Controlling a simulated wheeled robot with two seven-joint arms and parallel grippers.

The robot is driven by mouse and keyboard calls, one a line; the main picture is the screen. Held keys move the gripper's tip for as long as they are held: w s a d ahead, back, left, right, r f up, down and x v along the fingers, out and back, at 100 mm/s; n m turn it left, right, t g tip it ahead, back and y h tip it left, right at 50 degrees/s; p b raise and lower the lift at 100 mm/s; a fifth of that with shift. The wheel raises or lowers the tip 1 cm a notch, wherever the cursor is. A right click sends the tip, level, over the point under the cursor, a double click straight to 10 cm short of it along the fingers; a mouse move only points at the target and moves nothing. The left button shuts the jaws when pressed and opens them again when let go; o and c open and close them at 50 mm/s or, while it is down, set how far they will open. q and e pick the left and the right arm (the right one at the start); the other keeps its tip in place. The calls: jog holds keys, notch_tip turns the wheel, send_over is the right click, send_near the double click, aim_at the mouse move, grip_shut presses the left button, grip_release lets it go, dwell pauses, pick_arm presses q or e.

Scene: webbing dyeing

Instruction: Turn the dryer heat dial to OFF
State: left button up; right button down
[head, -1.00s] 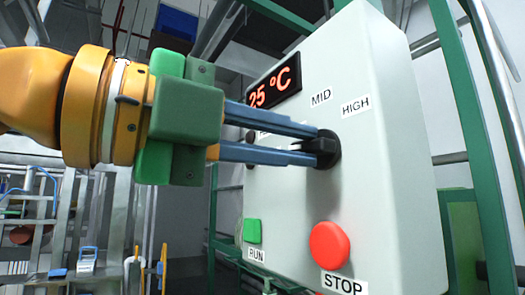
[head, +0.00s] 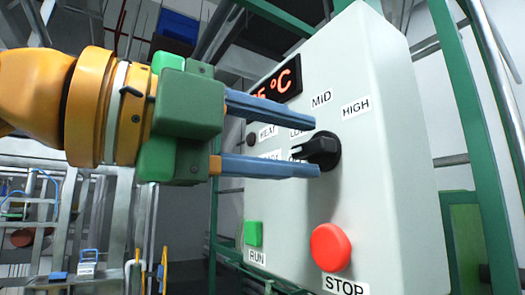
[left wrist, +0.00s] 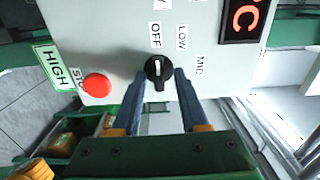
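The black heat dial (head: 325,150) sits on the pale control panel (head: 385,190). In the left wrist view the dial (left wrist: 158,72) has a white mark that points up toward the OFF label (left wrist: 155,35). In the head view its raised bar lies to the left, where the OFF label is mostly hidden. My left gripper (head: 315,147) is open, one blue finger above the dial and one below, apart from it. In the left wrist view its fingers stand on both sides of the knob. My right gripper is in neither view.
The red STOP button (head: 330,247) and green RUN button (head: 253,232) are below the dial. The MID (head: 321,99) and HIGH (head: 355,107) labels are above it. A red-digit display (head: 275,85) is partly covered by my left gripper. Green frame posts (head: 465,120) stand at the right.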

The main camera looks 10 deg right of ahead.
pick_arm(q)
jog(key=shift+d, duration=0.1)
jog(key=shift+a+f, duration=0.1)
jog(key=shift+a, duration=0.2)
jog(key=b+v, duration=0.1)
jog(key=v, duration=0.5)
jog(key=shift+s+a+b, duration=0.15)
jog(key=shift+a+b, duration=0.15)
jog(key=shift+b, duration=0.1)
jog(key=shift+d, duration=0.1)
